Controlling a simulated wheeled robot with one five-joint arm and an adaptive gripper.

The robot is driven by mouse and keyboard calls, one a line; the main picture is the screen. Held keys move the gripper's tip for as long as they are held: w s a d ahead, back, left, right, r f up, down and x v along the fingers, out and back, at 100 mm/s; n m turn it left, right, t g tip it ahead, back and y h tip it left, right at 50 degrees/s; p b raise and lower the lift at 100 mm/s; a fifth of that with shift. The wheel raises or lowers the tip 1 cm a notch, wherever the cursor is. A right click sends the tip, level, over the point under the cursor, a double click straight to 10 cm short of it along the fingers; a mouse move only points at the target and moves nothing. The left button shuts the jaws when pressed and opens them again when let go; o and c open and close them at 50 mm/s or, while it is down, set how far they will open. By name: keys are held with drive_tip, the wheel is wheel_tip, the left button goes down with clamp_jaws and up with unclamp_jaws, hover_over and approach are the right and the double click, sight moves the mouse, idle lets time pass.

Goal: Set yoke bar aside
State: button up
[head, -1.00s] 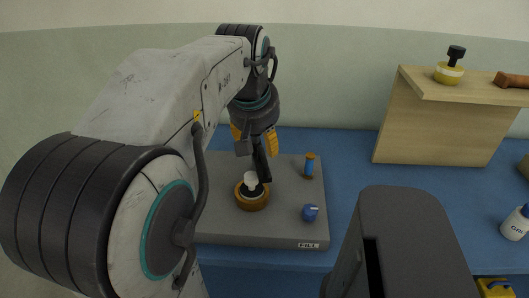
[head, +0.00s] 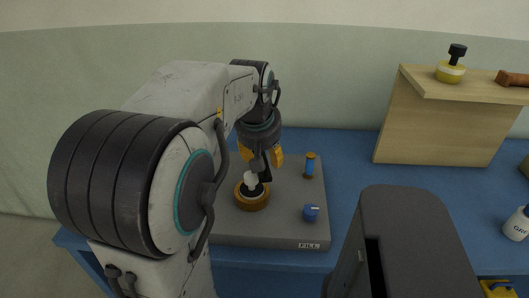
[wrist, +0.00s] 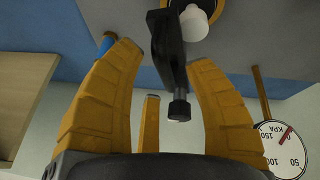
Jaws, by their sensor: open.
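The yoke bar, a black bar (wrist: 168,48) with a knobbed end, lies between the spread orange fingers of my gripper (wrist: 165,58) in the wrist view. It stands beside a white rounded stem (wrist: 195,20), and I cannot tell whether they touch. In the head view my gripper (head: 262,158) is just above the grey board, over the bar (head: 266,172). The white stem (head: 251,179) rises from a round brown base (head: 251,199). The fingers are open, with no clear grip on the bar. My arm hides the left part of the board.
A wooden shelf (head: 440,130) stands at the right, near a white bottle (head: 517,223). A gauge (wrist: 282,150) shows in the wrist view. Blue table between board and shelf is clear.

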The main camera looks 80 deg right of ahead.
idle(0.3)
clamp_jaws()
idle(0.3)
drive_tip(key=shift+a+f, duration=0.1)
idle(0.4)
